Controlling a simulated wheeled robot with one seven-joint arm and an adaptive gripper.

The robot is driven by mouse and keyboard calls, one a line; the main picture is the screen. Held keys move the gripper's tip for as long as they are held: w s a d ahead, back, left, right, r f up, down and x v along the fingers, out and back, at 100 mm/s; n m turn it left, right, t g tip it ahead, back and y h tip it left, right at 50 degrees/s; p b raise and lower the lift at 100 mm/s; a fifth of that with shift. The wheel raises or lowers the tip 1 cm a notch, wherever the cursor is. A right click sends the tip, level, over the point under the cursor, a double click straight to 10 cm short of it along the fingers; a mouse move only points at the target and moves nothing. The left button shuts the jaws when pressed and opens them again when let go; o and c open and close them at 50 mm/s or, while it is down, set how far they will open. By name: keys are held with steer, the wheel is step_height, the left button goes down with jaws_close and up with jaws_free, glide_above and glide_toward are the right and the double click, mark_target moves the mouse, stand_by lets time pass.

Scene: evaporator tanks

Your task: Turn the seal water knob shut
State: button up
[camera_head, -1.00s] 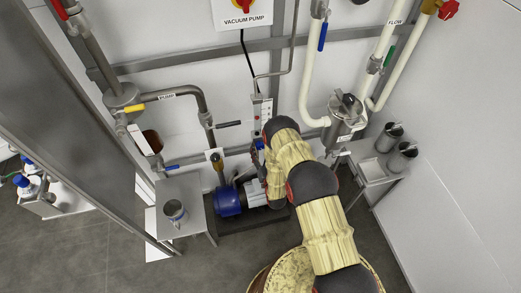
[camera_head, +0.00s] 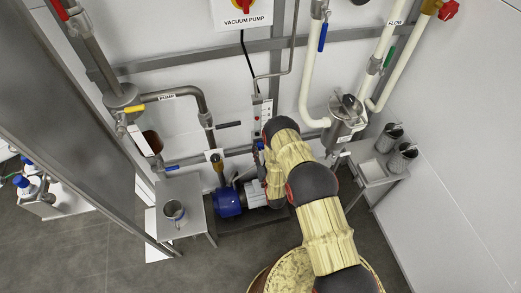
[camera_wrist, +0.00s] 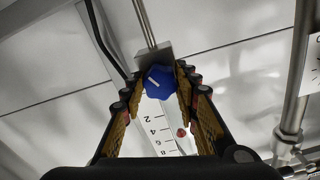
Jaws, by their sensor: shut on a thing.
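The seal water knob is a blue lobed knob with a white pointer line (camera_wrist: 158,82). In the wrist view it sits between the two fingers of my gripper (camera_wrist: 159,90), below a grey metal block on a thin pipe. The fingers close on it from left and right. The white line slants on the knob's face. In the head view my arm covers most of the area, and the knob and fingertips are too small or hidden to make out clearly.
A white scale plate with numbers (camera_wrist: 156,127) and a red mark lies below the knob. A steel pipe (camera_wrist: 298,75) stands at right in the wrist view. In the head view a blue pump (camera_head: 229,202) and a small table with a steel cup (camera_head: 174,211) are left of my arm.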

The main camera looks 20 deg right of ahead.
steer(key=shift+c, duration=0.9)
